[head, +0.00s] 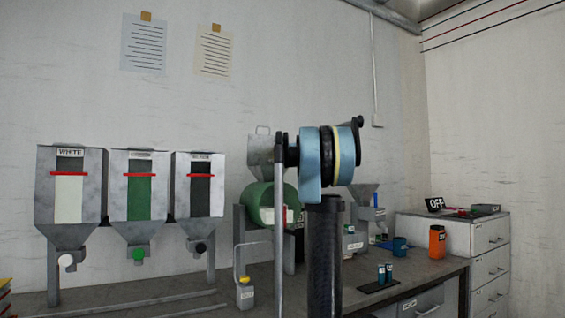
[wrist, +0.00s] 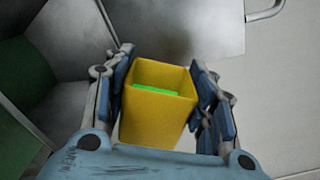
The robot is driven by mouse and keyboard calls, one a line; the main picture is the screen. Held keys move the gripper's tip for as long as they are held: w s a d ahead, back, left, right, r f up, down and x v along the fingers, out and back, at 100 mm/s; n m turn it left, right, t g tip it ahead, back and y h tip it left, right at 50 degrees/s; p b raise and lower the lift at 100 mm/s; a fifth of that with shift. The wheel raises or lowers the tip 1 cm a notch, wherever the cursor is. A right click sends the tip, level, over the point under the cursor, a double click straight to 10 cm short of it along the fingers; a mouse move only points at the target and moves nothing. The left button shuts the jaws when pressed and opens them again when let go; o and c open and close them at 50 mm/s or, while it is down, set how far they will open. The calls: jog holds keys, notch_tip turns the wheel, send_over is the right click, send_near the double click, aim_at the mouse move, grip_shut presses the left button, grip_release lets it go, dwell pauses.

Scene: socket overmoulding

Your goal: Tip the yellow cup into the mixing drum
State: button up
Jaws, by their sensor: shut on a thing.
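The yellow cup (wrist: 152,120) is between the blue-padded fingers of my gripper (wrist: 160,78) in the wrist view. The gripper is shut on it from both sides. The cup's mouth faces the camera, and bright green material (wrist: 154,90) shows inside it. The mixing drum (head: 262,205) is the green open-ended drum on a grey stand in the head view, left of my arm. My arm covers part of the drum's right side. I cannot make out the cup or my gripper in the head view, so their distance from the drum is unclear.
Three hoppers, white (head: 69,198), green (head: 139,198) and dark (head: 200,198), stand left of the drum. A small grey container with a yellow top (head: 245,292) is below it.

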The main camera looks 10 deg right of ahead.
jog(key=shift+s+a+r+n, duration=0.15)
jog(key=shift+s+a+n, duration=0.1)
jog(key=shift+a+n, duration=0.35)
jog(key=n, duration=0.3)
jog(key=shift+s+a+r+n, duration=0.1)
jog(key=shift+a+r+n, duration=0.2)
jog(key=shift+a+n, duration=0.1)
jog(key=n, duration=0.3)
jog(key=shift+s+a+r+n, duration=0.1)
jog(key=shift+a+n, duration=0.2)
jog(key=shift+a, duration=0.05)
jog(key=shift+s+d+m, duration=0.1)
jog(key=shift+d+m, duration=0.1)
jog(key=shift+m, duration=0.5)
jog(key=shift+d+m, duration=0.15)
jog(key=shift+m, duration=0.55)
jog(key=shift+d+f+m, duration=0.1)
jog(key=shift+d+m, duration=0.1)
jog(key=shift+m, duration=0.6)
jog(key=shift+d+f+m, duration=0.1)
jog(key=shift+d+m, duration=0.05)
jog(key=shift+m, duration=0.65)
jog(key=shift+d, duration=0.1)
jog(key=shift+w+d+f+m, duration=0.2)
jog(key=shift+d+m, duration=0.25)
jog(key=shift+m, duration=0.35)
jog(key=shift+w+d+f+m, duration=0.1)
jog(key=shift+w+d+m, duration=0.25)
jog(key=shift+m, duration=0.45)
